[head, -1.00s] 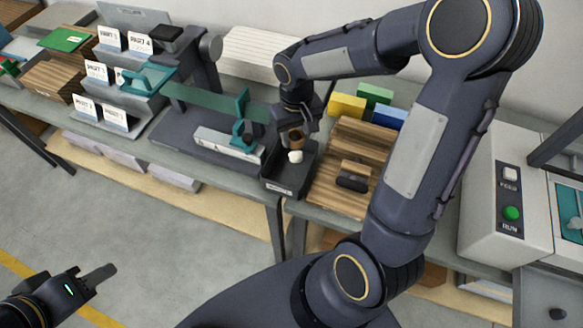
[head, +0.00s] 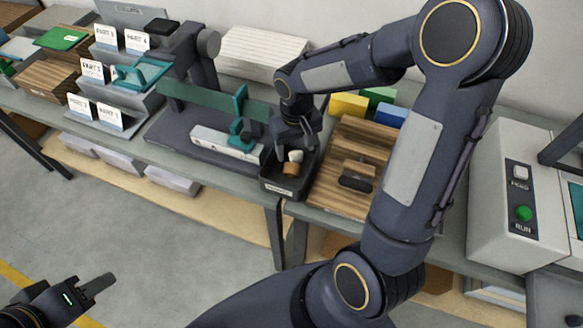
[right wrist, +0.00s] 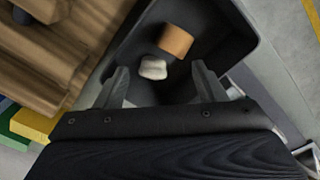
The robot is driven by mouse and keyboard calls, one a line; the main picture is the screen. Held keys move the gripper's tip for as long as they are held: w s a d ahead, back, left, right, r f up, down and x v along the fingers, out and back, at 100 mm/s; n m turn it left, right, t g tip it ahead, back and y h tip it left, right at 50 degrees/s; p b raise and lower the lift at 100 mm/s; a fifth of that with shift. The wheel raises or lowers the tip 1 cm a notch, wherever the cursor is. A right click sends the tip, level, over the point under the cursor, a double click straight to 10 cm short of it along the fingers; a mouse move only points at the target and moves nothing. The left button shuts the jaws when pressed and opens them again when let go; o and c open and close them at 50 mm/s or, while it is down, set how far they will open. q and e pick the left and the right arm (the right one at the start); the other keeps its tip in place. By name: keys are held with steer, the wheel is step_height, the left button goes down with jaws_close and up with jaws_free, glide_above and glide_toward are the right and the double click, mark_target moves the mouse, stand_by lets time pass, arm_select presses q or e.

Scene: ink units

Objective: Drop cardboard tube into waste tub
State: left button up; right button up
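The short brown cardboard tube (head: 291,168) lies inside the black waste tub (head: 283,190), beside a crumpled white piece (head: 296,156). In the right wrist view the tube (right wrist: 175,41) and the white piece (right wrist: 153,68) rest on the dark floor of the tub (right wrist: 236,45). My right gripper (head: 296,140) is over the tub. In the right wrist view its two fingers (right wrist: 160,84) are spread apart, with nothing gripped between them. My left gripper (head: 98,287) is low at the left, over the floor, away from the bench. Its fingers overlap from this angle.
A wooden tray (head: 340,199) with a dark-handled tool (head: 357,177) is right of the tub. Yellow (head: 348,105) and blue (head: 390,116) blocks stand behind it. A grey fixture with a teal clamp (head: 240,128) is left. A machine (head: 512,190) with buttons stands far right.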

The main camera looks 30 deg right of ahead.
steer(key=shift+r, duration=0.1)
step_height(320, 180, up, 8)
stand_by(0.5)
stand_by(0.4)
steer(key=s+a+r+t+y, duration=0.1)
steer(key=s+a+t+y, duration=0.1)
steer(key=s, duration=0.6)
steer(key=s+a+r+t+y, duration=0.1)
steer(key=s+a+r+t, duration=0.1)
steer(key=s, duration=0.7)
steer(key=shift+m+t+y, duration=0.4)
steer(key=shift+t, duration=0.4)
